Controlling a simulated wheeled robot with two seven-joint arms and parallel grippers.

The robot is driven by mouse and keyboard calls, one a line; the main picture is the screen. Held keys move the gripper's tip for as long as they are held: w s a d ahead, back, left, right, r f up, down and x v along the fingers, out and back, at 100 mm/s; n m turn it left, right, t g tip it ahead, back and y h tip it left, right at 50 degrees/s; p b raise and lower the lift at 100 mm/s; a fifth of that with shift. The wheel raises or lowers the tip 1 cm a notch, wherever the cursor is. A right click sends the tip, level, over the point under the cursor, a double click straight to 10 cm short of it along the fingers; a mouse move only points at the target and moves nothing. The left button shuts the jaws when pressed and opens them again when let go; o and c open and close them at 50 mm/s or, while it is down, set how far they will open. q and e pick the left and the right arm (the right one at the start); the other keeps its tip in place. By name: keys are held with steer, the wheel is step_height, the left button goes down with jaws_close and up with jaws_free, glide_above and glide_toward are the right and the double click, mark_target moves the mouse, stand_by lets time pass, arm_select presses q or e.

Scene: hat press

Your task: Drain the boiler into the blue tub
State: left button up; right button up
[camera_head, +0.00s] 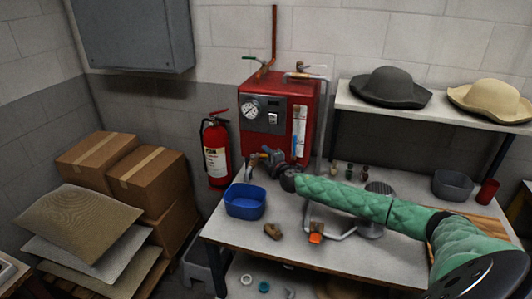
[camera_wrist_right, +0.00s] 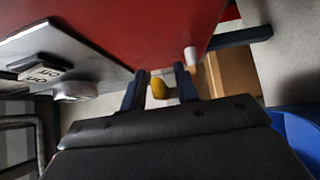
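The red boiler (camera_head: 285,103) stands at the back of the table, with a round gauge, a switch and a sight tube on its front. The blue tub (camera_head: 245,203) sits at the table's left edge, in front of the boiler; its blue side shows in the right wrist view (camera_wrist_right: 298,135). My right gripper (camera_head: 264,155) is low at the boiler's front, above and behind the tub. In the right wrist view its two fingers (camera_wrist_right: 161,76) stand apart on either side of a yellow handle (camera_wrist_right: 158,89), with gaps visible. My left gripper is not in view.
My right arm reaches across the table. A brown object (camera_head: 272,231) and an orange-tipped item (camera_head: 315,238) lie near the front. A fire extinguisher (camera_head: 216,155) hangs left of the boiler. Cardboard boxes (camera_head: 145,175) stand left. Hats (camera_head: 390,87) rest on a shelf behind.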

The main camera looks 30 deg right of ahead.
steer(key=shift+w+f, duration=0.2)
steer(key=shift+w, duration=0.25)
steer(key=shift+s+r, duration=0.1)
steer(key=shift+s, duration=0.05)
steer(key=shift+c, duration=0.6)
jaws_close()
